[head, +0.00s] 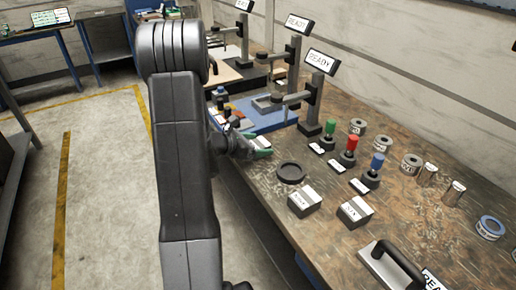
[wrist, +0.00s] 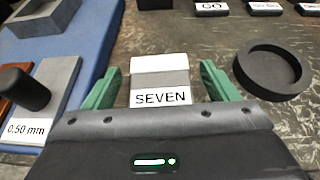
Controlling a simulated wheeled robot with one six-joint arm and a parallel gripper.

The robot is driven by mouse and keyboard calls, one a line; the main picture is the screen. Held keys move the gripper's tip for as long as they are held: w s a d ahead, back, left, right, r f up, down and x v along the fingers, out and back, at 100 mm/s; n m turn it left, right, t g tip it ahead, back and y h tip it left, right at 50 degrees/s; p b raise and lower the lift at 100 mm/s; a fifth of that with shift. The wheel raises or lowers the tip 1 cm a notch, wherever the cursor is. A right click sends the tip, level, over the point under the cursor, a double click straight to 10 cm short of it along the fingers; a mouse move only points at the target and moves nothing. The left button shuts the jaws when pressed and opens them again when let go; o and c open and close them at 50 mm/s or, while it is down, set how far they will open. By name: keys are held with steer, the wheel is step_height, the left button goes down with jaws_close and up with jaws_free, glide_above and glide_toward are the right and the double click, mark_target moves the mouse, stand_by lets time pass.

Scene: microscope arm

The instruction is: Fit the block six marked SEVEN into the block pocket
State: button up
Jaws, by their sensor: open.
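The block marked SEVEN (wrist: 160,80), grey and white with a label on its near face, stands on the bench in the wrist view. My gripper (wrist: 161,86) is open, with one green finger on each side of the block and a visible gap to each. In the head view my gripper (head: 258,148) is at the bench's near edge, mostly behind my arm, and this block cannot be made out there. A dark square frame with a recess (wrist: 44,16), which looks like the block pocket, is on the blue mat; it also shows in the head view (head: 267,103).
A round black dish (wrist: 272,70) is close right of my right finger. The blue mat (wrist: 92,30) holds a knobbed grey piece marked 0.50 mm (wrist: 55,88) at left. Two labelled blocks (head: 305,201) (head: 355,211), coloured-knob pieces (head: 351,150) and READY stands (head: 313,95) occupy the bench.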

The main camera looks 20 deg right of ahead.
steer(key=shift+d+f, duration=0.1)
steer(key=shift+d, duration=0.1)
steer(key=c, duration=1.7)
jaws_close()
steer(key=shift+w+r, duration=0.1)
steer(key=shift+r, duration=0.1)
